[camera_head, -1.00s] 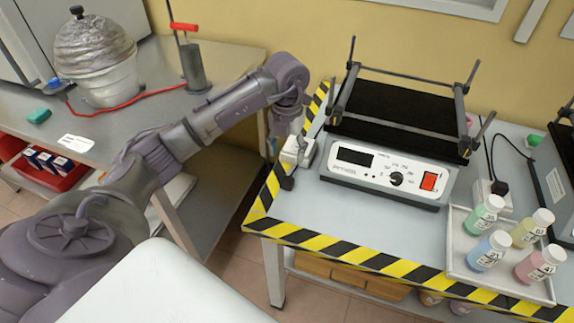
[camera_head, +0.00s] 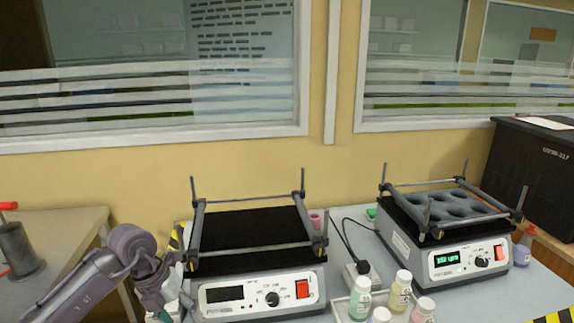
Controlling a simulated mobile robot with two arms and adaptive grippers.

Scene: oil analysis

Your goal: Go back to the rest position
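My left arm comes in from the lower left, and my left gripper (camera_head: 162,298) is at the bottom edge, just left of the front of the left shaker. Its fingertips are small and partly cut off, so I cannot tell whether they are open or shut. The left shaker (camera_head: 262,289) has a dark display, a black knob, a red switch and an empty-looking black platform between rods. My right gripper is not in view.
A second shaker (camera_head: 468,262) with a lit green display and a tray with round recesses stands at right. Several capped bottles (camera_head: 400,290) stand between them at the front. A black box (camera_head: 535,175) is at far right. Windows line the wall.

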